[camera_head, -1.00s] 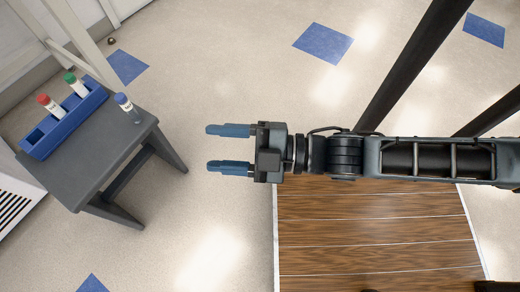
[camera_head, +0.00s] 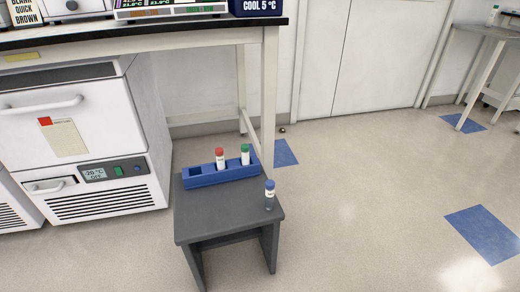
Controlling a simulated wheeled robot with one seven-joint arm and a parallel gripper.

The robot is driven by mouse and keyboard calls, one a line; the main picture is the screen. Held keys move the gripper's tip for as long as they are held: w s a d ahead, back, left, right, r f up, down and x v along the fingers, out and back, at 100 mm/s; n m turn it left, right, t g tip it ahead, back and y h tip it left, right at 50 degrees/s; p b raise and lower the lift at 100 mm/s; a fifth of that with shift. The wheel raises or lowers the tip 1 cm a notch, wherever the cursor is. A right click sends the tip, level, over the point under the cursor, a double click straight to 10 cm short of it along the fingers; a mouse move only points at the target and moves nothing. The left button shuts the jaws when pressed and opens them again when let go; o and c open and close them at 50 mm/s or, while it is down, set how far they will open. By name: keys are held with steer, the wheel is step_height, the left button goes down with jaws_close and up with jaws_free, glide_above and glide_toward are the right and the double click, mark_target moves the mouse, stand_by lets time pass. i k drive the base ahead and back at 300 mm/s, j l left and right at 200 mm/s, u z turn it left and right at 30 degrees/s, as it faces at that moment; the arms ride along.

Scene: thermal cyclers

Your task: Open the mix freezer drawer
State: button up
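A white freezer (camera_head: 128,138) stands under the bench at the left. Its front has a drawer (camera_head: 95,130) with a white bar handle (camera_head: 42,105) and a red-and-tan label (camera_head: 62,134). The drawer looks shut. Below it a small display (camera_head: 95,173) seems to read about -20 °C, beside a green switch. I cannot tell which unit is the mix freezer. My gripper is out of this view.
A dark grey stool (camera_head: 225,212) stands right of the freezer, with a blue rack (camera_head: 207,180) holding red- and green-capped tubes. A blue-capped tube (camera_head: 269,195) stands on the stool. The bench (camera_head: 150,34) is above. Open floor (camera_head: 370,190) lies to the right.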

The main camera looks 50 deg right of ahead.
mark_target(53, 125)
steer(key=i+j, duration=0.2)
steer(key=i, duration=0.3)
steer(key=i+j, duration=0.2)
steer(key=i, duration=0.35)
steer(key=i+j, duration=0.2)
steer(key=i, duration=0.3)
steer(key=u, duration=0.05)
